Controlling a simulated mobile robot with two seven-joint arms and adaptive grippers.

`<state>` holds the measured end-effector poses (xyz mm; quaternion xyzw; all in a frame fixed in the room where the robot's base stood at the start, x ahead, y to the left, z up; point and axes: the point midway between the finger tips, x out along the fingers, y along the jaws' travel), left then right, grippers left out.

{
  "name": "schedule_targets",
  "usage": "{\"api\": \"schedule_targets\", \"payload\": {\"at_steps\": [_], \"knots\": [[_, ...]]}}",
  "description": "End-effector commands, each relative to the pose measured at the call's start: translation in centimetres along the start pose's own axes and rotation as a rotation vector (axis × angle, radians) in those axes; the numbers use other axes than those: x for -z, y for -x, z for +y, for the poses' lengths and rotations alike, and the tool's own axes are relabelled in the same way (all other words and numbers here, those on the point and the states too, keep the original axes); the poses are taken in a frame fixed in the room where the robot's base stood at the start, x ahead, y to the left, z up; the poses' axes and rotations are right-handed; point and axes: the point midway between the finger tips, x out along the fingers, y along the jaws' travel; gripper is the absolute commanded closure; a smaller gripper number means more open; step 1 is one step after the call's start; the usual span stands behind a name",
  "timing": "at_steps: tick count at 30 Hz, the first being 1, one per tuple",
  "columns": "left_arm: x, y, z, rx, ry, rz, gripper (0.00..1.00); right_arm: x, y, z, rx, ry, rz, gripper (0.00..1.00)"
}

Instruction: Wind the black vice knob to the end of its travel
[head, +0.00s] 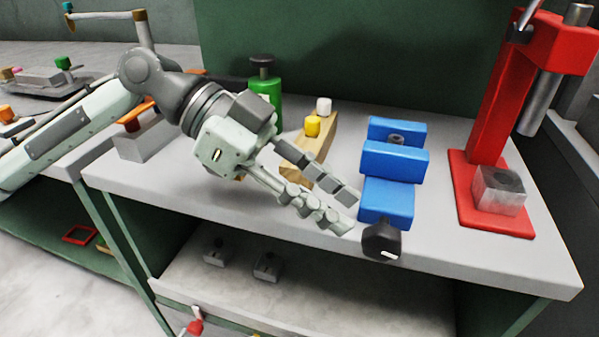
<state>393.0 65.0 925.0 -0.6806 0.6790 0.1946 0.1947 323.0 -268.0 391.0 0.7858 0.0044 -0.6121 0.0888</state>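The blue vice (394,163) stands on the grey workbench, right of the middle in the head view. Its black knob (381,241) sticks out at the front, over the bench's front edge, with a small white mark on it. My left gripper (352,212) reaches in from the left. Its fingers are apart with nothing between them, and the tips are just left of the vice's front and up-left of the knob. I cannot tell whether a fingertip touches the vice. My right gripper is not in view.
A red press (493,140) with a metal block stands right of the vice. A wooden block (318,150) with yellow and white pegs and a green bottle-like item (266,88) stand behind my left gripper. The bench front (460,255) is clear.

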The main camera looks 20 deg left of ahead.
Motion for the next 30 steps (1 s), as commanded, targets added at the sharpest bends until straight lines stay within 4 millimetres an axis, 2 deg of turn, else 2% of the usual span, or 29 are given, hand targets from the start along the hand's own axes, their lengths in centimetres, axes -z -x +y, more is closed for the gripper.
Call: {"api": "schedule_targets", "payload": {"at_steps": [3, 10, 15, 30], "knots": [[-0.1, 2.5, -0.1, 0.003, 0.002, -0.002, 0.71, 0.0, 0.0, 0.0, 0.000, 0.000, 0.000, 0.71], [0.0, 5.4, 0.0, 0.000, 0.001, 0.000, 0.71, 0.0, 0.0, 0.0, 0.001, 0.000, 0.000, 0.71], [0.0, 5.9, 0.1, -0.001, -0.001, 0.001, 0.71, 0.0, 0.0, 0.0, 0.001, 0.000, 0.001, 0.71], [0.1, 5.7, -0.5, -0.003, 0.008, -0.009, 0.71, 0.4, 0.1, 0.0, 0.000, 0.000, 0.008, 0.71]]}}
